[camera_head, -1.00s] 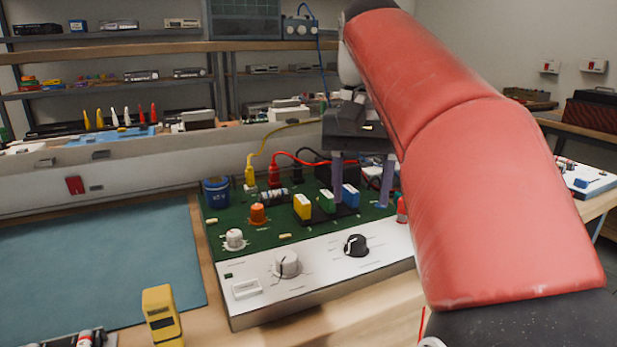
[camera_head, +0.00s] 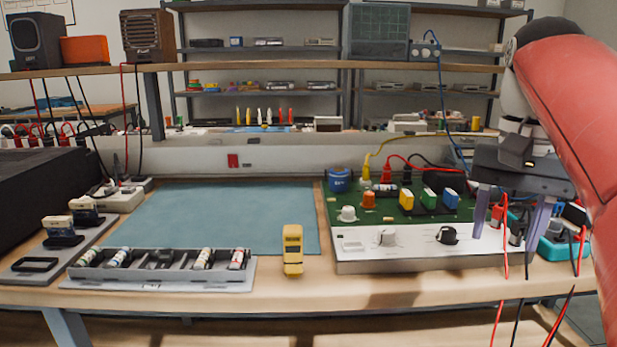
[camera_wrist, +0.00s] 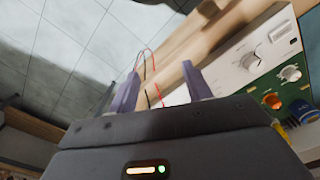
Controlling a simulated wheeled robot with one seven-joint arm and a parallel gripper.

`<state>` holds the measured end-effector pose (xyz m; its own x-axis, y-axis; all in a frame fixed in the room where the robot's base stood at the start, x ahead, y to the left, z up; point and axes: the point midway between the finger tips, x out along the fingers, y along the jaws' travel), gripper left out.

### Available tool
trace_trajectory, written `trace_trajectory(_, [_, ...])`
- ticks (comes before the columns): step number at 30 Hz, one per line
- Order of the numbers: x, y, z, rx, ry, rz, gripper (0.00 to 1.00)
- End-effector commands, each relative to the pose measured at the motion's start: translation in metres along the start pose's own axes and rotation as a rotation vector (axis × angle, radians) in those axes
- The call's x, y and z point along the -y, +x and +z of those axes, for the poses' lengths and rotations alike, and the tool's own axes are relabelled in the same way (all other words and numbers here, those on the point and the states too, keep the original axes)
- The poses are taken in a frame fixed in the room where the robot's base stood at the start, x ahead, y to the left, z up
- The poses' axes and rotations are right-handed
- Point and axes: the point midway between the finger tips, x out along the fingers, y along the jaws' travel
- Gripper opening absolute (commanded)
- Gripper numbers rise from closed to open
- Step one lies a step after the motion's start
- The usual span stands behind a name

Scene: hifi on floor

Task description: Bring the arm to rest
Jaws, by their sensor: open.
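My gripper (camera_head: 508,218) is at the right in the head view, its two purple fingers pointing down and spread apart. It is in front of the right part of the green circuit board with its white control panel (camera_head: 415,255). In the wrist view my gripper (camera_wrist: 160,90) shows its two fingers apart with nothing between them but background and thin red and black leads. The white panel (camera_wrist: 255,50) lies beyond and to the right of the fingers there. My red arm comes in from the right edge of the head view and hides part of the bench there.
A yellow device (camera_head: 292,250) stands at the bench's front, right of a grey tray (camera_head: 160,285) with several cylinders. A blue mat (camera_head: 220,215) is clear. A teal multimeter (camera_head: 565,248) and hanging leads are near my gripper. Shelves stand behind.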

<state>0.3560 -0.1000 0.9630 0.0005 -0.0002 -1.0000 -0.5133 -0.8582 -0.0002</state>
Motion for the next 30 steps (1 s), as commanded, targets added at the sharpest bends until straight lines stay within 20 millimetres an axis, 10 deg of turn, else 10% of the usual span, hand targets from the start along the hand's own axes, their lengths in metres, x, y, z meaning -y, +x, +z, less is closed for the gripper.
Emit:
trace_trajectory(17, [0.014,0.048,0.024,-0.111,-0.143,-0.054,0.49])
trace_trajectory(30, [0.042,0.177,0.094,-0.372,-0.43,-0.123,0.49])
